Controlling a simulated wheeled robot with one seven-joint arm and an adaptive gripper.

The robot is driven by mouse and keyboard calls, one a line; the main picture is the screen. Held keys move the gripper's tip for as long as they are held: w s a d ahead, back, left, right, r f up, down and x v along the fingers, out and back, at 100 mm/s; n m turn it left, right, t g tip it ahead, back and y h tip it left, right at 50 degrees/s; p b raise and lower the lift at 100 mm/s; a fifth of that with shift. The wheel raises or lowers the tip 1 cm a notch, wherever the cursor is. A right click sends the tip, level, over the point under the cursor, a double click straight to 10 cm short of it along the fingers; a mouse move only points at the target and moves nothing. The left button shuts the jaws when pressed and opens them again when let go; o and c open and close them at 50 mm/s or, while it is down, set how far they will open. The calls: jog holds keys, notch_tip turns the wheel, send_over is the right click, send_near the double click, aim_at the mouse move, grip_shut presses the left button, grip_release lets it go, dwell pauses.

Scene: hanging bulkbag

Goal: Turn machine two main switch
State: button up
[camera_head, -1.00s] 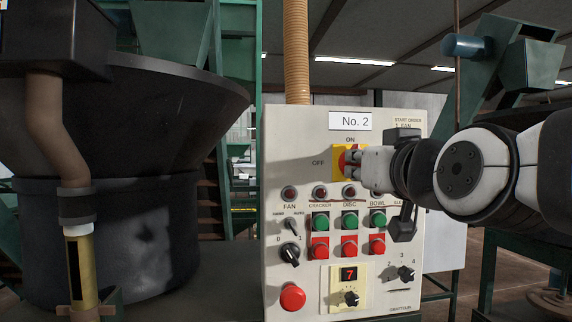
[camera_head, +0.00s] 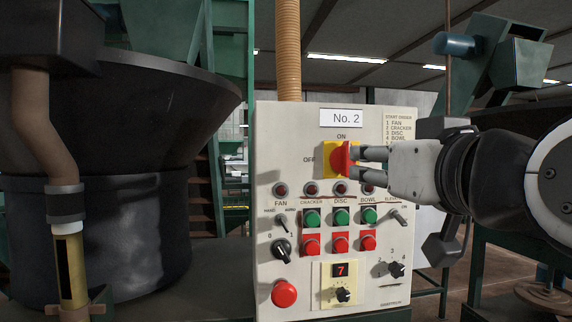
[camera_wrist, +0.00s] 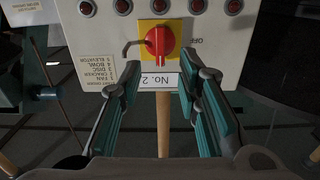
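The main switch (camera_head: 343,158) is a red knob on a yellow plate, high on the grey No. 2 panel. Its plate has ON above and OFF to the left. In the wrist view, which sees the panel upside down, the knob (camera_wrist: 159,41) shows its handle and white line lying vertical, along the direction of the No. 2 label. My gripper (camera_head: 366,169) is just right of the knob in the head view, fingers apart. In the wrist view my gripper (camera_wrist: 158,82) is open and empty, with the knob ahead between its fingers, apparently clear of them.
Below the switch are red lamps, green buttons (camera_head: 341,217), red buttons, selector knobs and a large red stop button (camera_head: 284,293). A dark hopper (camera_head: 115,180) stands left of the panel. An orange-brown conduit (camera_head: 288,50) rises above it.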

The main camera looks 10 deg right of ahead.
jog(key=shift+s, duration=1.9)
jog(key=s+f+g, duration=0.4)
jog(key=f+g, duration=0.2)
jog(key=f, duration=0.7)
jog(key=s+f+g, duration=0.3)
jog(key=f+g, duration=0.4)
jog(key=f, duration=0.7)
jog(key=shift+s+f, duration=0.15)
jog(key=shift+s, duration=0.2)
jog(key=shift+d, duration=0.1)
